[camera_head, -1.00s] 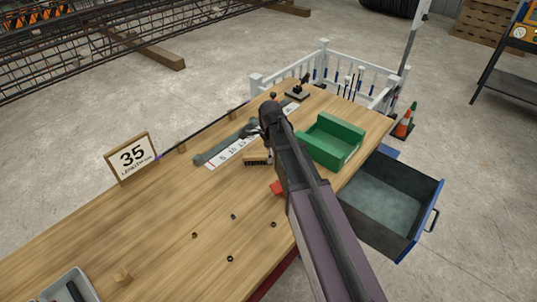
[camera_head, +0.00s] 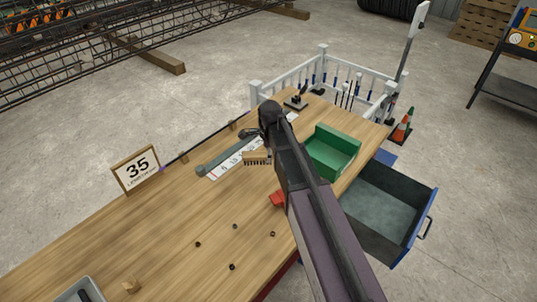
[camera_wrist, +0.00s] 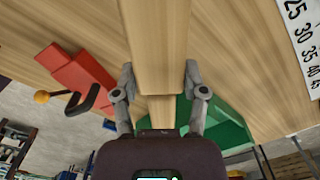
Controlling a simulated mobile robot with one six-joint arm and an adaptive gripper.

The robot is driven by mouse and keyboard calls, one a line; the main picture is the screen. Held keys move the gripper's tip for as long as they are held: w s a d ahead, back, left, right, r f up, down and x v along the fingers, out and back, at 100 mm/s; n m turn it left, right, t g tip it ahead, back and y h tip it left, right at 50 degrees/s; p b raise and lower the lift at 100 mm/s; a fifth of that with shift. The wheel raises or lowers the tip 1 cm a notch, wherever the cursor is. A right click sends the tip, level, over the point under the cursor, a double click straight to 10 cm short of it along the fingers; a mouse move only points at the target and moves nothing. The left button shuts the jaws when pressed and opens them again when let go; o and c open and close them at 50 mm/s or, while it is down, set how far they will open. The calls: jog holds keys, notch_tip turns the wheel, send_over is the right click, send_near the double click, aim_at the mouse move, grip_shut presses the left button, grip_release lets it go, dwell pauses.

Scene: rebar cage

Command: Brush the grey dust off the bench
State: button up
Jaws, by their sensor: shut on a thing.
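My gripper (camera_wrist: 158,78) is shut on the wooden handle of a brush (camera_wrist: 155,35), which runs up between the two fingers in the wrist view. In the head view the brush (camera_head: 256,157) shows as a tan block with dark bristles pointing down, close over or on the bench (camera_head: 170,215); I cannot tell if they touch. My arm hides the gripper there. A long grey shape (camera_head: 216,162) lies beside the white number strip (camera_head: 232,160); I cannot tell if it is dust or a tool. No other grey dust is clear.
A green bin (camera_head: 330,165) stands right of my arm, above an open drawer (camera_head: 385,212). A red object (camera_head: 277,199) lies by the bench edge. Several small dark nuts (camera_head: 232,267) lie in front.

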jog(key=shift+r, duration=0.15)
jog(key=shift+r+p, duration=1.45)
jog(key=shift+p, duration=0.05)
